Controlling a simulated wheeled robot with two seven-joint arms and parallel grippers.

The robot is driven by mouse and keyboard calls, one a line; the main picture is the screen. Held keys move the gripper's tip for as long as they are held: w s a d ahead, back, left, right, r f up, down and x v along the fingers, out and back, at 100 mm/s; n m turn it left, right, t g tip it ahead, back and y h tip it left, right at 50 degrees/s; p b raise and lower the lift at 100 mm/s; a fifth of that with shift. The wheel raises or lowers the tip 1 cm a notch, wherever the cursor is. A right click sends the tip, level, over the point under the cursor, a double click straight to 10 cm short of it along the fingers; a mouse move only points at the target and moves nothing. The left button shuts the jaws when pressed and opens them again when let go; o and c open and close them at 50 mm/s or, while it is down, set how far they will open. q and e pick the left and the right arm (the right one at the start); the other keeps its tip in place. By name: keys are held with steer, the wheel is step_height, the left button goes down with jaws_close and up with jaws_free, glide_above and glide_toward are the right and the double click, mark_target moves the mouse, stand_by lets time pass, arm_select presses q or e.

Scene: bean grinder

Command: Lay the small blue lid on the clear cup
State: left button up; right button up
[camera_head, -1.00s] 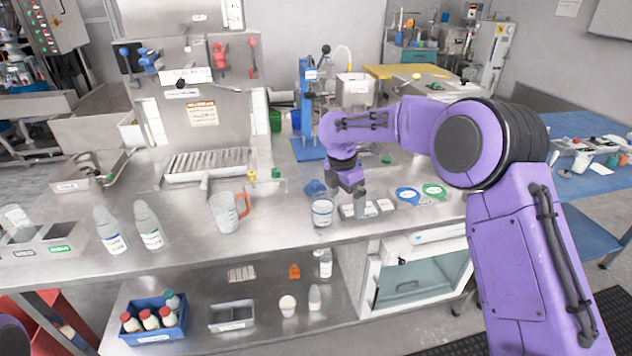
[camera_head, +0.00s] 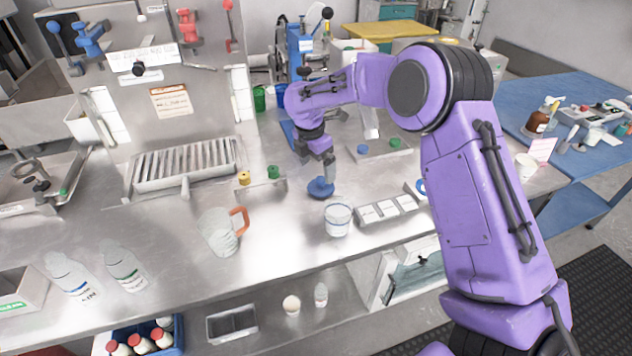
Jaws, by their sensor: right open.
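The small blue lid (camera_head: 318,191) lies on the steel bench, behind and slightly left of the clear cup. The clear cup (camera_head: 338,222) stands upright with its top uncovered and has a blue-and-white marking. My right gripper (camera_head: 328,177) points down at the lid, with its open fingertips at or just above the lid's right side. They hide part of the lid, and I cannot tell whether they touch it. My left gripper is out of view.
A grey compartment tray (camera_head: 388,211) sits right of the cup. A clear jug with an orange handle (camera_head: 219,234) stands to the left. Behind are a slotted rack (camera_head: 185,170) and small yellow and green pieces.

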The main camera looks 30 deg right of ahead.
mark_target(321, 178)
steer(key=f, duration=0.2)
steer(key=d+f+p, duration=0.1)
steer(key=f, duration=0.3)
steer(key=shift+w+d+f, duration=0.2)
steer(key=shift+w+d, duration=0.05)
steer(key=shift+d, duration=0.15)
steer(key=shift+s+d+f, duration=0.1)
steer(key=shift+f, duration=0.2)
steer(key=c, duration=0.9)
